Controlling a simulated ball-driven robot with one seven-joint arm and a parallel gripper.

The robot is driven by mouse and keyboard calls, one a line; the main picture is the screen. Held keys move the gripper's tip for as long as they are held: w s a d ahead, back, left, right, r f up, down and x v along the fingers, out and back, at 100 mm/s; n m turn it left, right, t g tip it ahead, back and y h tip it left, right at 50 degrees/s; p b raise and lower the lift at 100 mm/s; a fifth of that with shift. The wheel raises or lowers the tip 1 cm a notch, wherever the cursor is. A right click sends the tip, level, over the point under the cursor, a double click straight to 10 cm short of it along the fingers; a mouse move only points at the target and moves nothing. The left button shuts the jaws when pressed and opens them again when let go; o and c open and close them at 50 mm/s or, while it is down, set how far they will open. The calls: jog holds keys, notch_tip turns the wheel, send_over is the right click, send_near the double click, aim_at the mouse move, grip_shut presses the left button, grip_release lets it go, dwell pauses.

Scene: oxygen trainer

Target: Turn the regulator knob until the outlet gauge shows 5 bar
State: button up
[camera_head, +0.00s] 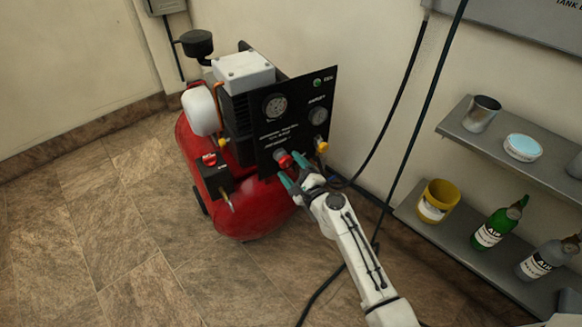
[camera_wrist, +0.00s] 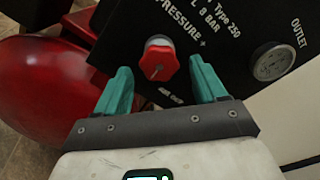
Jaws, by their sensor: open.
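The red regulator knob (camera_wrist: 158,63) sits on the black panel (camera_wrist: 215,70) of the compressor. In the head view the knob (camera_head: 283,158) is low on the panel. The outlet gauge (camera_wrist: 273,62) is right of the knob in the wrist view; its needle is too small to read. In the head view the outlet gauge (camera_head: 318,115) is at the panel's right. My gripper (camera_wrist: 160,80) is open, with one teal finger on each side of the knob and no clear contact. In the head view my gripper (camera_head: 292,170) reaches the panel's lower edge.
The red compressor tank (camera_head: 250,205) stands behind and below the panel. A second gauge (camera_head: 275,106) is higher on it. A dark hose (camera_head: 405,100) hangs at the right. Shelves (camera_head: 470,240) with bottles and a yellow pot (camera_head: 437,200) stand right of my arm. The floor at left is clear.

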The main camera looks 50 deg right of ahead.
jog(key=v, duration=1)
dwell(0.3)
jog(key=s+a+f+n+g+y, duration=0.2)
jog(key=a+n+g+y, duration=0.2)
jog(key=a+n+y, duration=0.8)
jog(key=s+a+f+n+g+h, duration=0.2)
jog(key=s+a+n+g, duration=0.15)
jog(key=s+n, duration=0.3)
jog(key=s+a+f+n+g+h, duration=0.1)
jog(key=s+a+n+g+h, duration=0.1)
jog(key=s+n+g, duration=0.4)
jog(key=s+d+r+n+g+h, duration=0.2)
jog(key=s+d+n+g+h, duration=0.15)
jog(key=s, duration=0.35)
notch_tip(320, 180, up, 19)
jog(key=p, duration=1.8)
jog(key=shift+s+f+t, duration=0.2)
jog(key=shift+s+t, duration=0.1)
